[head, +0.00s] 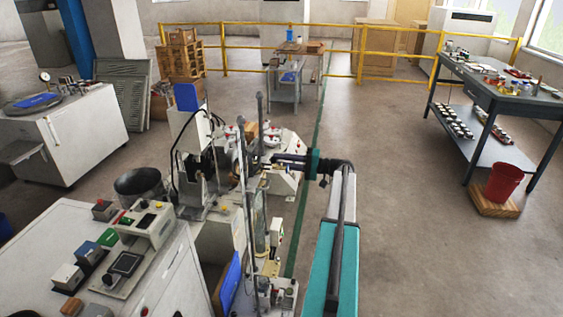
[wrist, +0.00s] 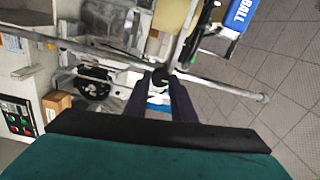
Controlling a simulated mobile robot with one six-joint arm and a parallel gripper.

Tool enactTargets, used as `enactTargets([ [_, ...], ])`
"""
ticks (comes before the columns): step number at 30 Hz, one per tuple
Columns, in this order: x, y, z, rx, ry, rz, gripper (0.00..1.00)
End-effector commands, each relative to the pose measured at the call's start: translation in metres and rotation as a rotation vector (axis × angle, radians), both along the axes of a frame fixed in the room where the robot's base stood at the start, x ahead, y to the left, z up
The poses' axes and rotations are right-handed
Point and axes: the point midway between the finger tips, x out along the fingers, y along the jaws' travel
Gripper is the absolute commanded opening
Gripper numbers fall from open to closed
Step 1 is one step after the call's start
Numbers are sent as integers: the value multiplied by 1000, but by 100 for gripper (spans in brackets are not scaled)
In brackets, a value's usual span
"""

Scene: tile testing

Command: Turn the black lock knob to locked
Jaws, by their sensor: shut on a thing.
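In the wrist view, the two dark fingers of my gripper (wrist: 161,82) close in on a small dark round part, which looks like the black lock knob (wrist: 161,73). It sits where grey metal rods meet on the testing machine. The fingertips are on either side of it and shut on it. Its marking and turned angle cannot be read. In the head view, my gripper (head: 271,162) reaches left from my teal arm into the machine (head: 225,222). The knob is too small to make out there.
Long grey rods (wrist: 235,88) cross close to the fingers. A control panel with coloured buttons (wrist: 20,120) is at left in the wrist view. A white bench (head: 150,270) stands at front left, a dark table (head: 490,90) at right. Floor between machine and table is clear.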

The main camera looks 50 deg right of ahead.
Motion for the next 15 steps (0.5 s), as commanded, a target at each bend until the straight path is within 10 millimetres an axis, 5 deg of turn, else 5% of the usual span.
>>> enactTargets([
  [4, 1, 2, 1, 1, -2, 4, 0],
  [5, 1, 2, 1, 1, -2, 4, 28],
  [7, 1, 2, 1, 1, -1, 4, 40],
  [15, 0, 1, 0, 0, -1, 1, 42],
])
